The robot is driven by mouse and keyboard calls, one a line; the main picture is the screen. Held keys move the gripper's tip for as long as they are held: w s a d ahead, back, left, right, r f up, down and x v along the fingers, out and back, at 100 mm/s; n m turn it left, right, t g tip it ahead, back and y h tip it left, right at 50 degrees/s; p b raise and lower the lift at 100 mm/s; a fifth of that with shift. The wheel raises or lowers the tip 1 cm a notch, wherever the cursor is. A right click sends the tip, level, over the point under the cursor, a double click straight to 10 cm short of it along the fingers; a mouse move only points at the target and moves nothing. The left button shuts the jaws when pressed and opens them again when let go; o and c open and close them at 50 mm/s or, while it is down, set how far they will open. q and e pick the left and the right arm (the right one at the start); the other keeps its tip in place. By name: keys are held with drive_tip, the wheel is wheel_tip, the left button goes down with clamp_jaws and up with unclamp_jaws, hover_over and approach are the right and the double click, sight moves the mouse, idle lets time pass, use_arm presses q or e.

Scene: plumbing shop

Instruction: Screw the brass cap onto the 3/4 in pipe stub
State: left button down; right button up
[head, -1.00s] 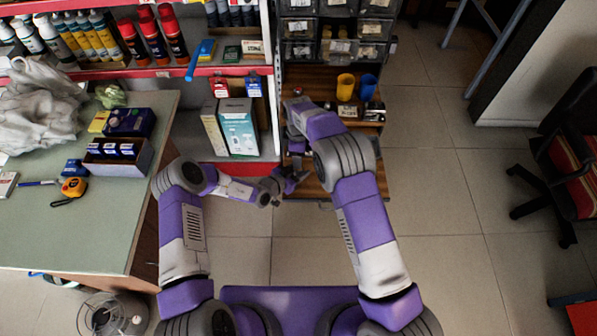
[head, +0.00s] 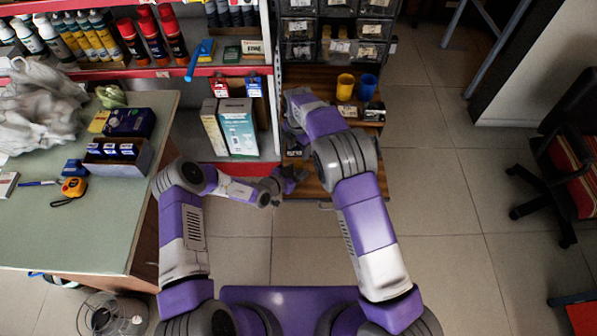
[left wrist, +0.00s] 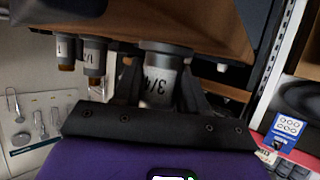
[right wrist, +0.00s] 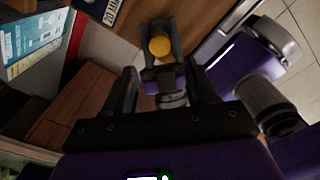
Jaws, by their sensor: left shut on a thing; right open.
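The 3/4 in pipe stub (left wrist: 160,72), a grey pipe marked 3/4, stands out from a wooden board in the left wrist view. My left gripper (left wrist: 160,92) has its fingers on either side of it. In the right wrist view, a round brass-coloured face, apparently the brass cap (right wrist: 159,46), sits between the left gripper's fingers. The grip hides the joint, so I cannot tell how far the cap is on the stub. My right gripper (right wrist: 160,72) is open and empty, facing the left gripper.
Smaller marked stubs (left wrist: 93,60) stand beside the 3/4 one. A yellow cup (head: 345,86) and a blue cup (head: 367,86) stand on the wooden shelf unit. A green-topped table (head: 75,222) is at the left. The floor at right is clear up to a chair.

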sight(298, 165)
drive_tip(key=shift+f, duration=4)
clamp_jaws()
drive_tip(key=m, duration=0.4)
drive_tip(key=shift+m, duration=0.3)
drive_tip(key=m, duration=0.5)
drive_tip(key=shift+o, duration=0.4)
unclamp_jaws()
drive_tip(key=shift+s+a, duration=0.1)
drive_tip(key=shift+s, duration=0.05)
